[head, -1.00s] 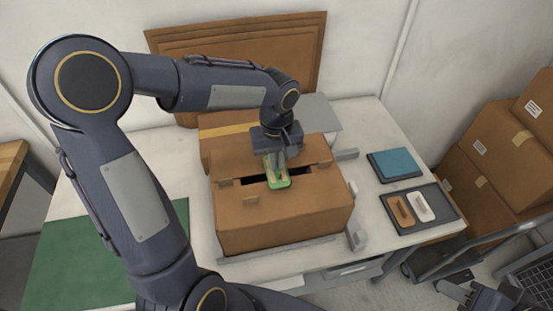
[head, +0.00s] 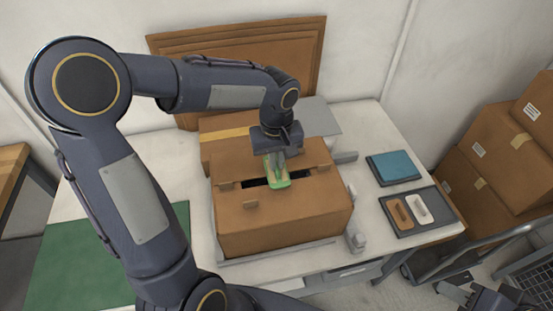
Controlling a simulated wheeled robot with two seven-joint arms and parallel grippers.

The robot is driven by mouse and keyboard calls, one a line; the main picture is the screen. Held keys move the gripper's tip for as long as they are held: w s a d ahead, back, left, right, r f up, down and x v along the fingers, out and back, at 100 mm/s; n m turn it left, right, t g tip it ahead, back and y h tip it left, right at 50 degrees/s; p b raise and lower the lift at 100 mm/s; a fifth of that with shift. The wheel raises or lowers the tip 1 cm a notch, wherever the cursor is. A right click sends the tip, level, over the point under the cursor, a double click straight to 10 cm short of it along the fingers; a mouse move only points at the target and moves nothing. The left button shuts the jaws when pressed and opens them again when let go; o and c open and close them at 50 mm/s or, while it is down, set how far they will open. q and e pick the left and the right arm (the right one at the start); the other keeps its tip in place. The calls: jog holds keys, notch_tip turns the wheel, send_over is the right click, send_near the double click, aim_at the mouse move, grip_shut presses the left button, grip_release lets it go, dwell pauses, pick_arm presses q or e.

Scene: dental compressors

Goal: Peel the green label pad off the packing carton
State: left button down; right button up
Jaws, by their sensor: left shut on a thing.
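The packing carton (head: 285,218) is a brown box on the white table, with a dark slot across its top. The green label pad (head: 278,184) is at the middle of that slot, over the carton's top. My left gripper (head: 275,168) points down from above and is shut on the pad; its fingers cover part of it. I cannot tell whether the pad still touches the carton. My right gripper (head: 455,292) is at the bottom right edge, away from the carton, and only partly in view.
A dark tray (head: 436,224) with a brown and a white piece lies right of the carton. A teal pad (head: 394,167) lies behind it. A green mat (head: 75,262) covers the table's left part. Stacked cartons (head: 490,160) and a cart stand at right.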

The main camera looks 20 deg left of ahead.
pick_arm(q)
jog(key=shift+r, duration=0.15)
jog(key=shift+r+p, duration=2.25)
jog(key=shift+r, duration=0.75)
